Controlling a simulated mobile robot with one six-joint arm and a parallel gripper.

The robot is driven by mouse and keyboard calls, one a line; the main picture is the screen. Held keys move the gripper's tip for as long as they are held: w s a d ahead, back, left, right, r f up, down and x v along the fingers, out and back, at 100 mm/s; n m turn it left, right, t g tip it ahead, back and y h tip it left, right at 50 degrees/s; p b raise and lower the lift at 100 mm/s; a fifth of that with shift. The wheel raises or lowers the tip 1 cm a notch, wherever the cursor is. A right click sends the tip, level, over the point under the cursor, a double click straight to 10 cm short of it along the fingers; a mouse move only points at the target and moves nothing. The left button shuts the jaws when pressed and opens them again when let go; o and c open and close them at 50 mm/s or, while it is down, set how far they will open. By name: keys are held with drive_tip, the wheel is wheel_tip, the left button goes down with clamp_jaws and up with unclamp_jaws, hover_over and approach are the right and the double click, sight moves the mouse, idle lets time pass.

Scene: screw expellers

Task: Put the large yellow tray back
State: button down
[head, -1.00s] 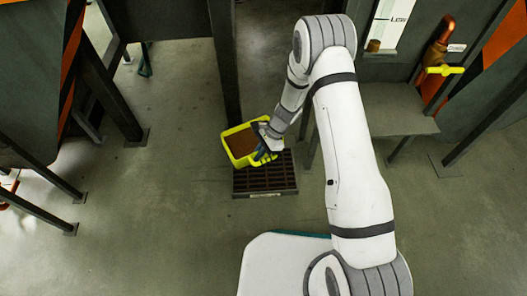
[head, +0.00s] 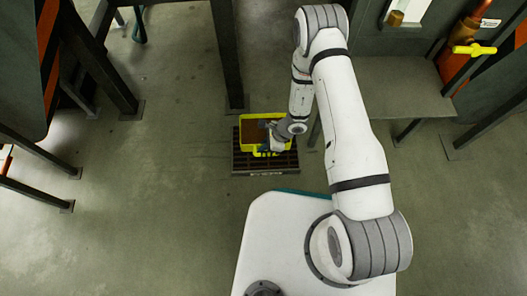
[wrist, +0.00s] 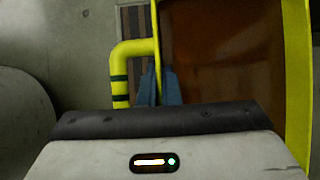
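The large yellow tray (head: 262,117) is in the head view, square over the far part of a dark slatted grate on the floor. It holds a brown fill. I cannot tell whether it rests on the grate or hangs just above it. My gripper (head: 271,146) is at its near side, seen from above. In the wrist view the two blue fingertips of my gripper (wrist: 159,85) stand either side of the tray's thin yellow wall (wrist: 297,80), closed on it. A yellow bar-like handle with dark bands shows just left of the fingers.
The dark slatted grate (head: 265,168) lies on open grey floor. A dark post (head: 229,60) stands just behind it. A grey bench (head: 400,105) with legs is to the right, below a yellow valve handle (head: 474,49). Dark machine legs stand at the left.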

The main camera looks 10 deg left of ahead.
drive_tip(key=shift+a+f+b, duration=0.1)
drive_tip(key=shift+f+b, duration=0.7)
drive_tip(key=shift+f, duration=1.2)
drive_tip(key=shift+s+f, duration=0.1)
drive_tip(key=c, duration=1.6)
unclamp_jaws()
drive_tip(key=shift+c, duration=0.2)
drive_tip(key=p+v, duration=0.3)
drive_tip(key=v, duration=0.3)
drive_tip(key=shift+r, duration=0.4)
drive_tip(key=shift+d+r+p, duration=0.3)
drive_tip(key=shift+d+r, duration=0.1)
